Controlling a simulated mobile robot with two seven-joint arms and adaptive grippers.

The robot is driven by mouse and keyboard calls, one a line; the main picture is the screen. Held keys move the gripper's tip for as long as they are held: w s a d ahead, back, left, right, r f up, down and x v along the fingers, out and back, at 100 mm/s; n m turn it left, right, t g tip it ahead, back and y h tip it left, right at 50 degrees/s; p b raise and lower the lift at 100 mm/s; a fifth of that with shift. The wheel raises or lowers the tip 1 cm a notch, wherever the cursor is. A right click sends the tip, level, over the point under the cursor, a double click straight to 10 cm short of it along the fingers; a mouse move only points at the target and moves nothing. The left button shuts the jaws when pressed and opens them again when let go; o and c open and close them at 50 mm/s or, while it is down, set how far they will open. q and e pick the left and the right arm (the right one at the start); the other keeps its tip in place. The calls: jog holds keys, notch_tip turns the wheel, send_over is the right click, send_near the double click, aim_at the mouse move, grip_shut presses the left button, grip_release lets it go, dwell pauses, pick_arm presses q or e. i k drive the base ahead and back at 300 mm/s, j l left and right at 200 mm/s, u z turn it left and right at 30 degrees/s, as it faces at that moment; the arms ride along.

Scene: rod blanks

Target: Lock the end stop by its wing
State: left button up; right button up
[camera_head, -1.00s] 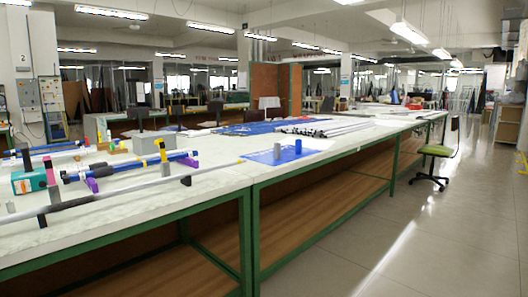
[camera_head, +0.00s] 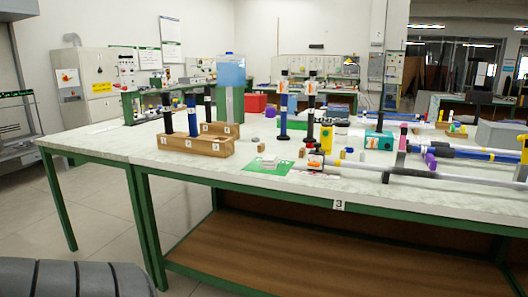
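Long rods lie across the right part of the white table: a grey rod (camera_head: 420,180) near the front edge and blue rods (camera_head: 470,153) behind it. A small dark fitting with orange and red parts (camera_head: 315,161) sits at the grey rod's left end. A purple piece (camera_head: 431,161) stands by the rods, and a yellow piece (camera_head: 524,150) is at the right edge. I cannot tell which of these is the end stop, or whether its wing is turned. No gripper is in view.
A wooden block (camera_head: 195,146) holds upright black and blue rods at the table's left. A green mat (camera_head: 268,166) bears a small pale item. A teal box (camera_head: 379,140) and upright rods stand mid-table. A dark ribbed shape fills the lower left corner. Floor is clear at left.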

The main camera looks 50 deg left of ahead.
aim_at(315, 163)
jog(key=u, duration=1.35)
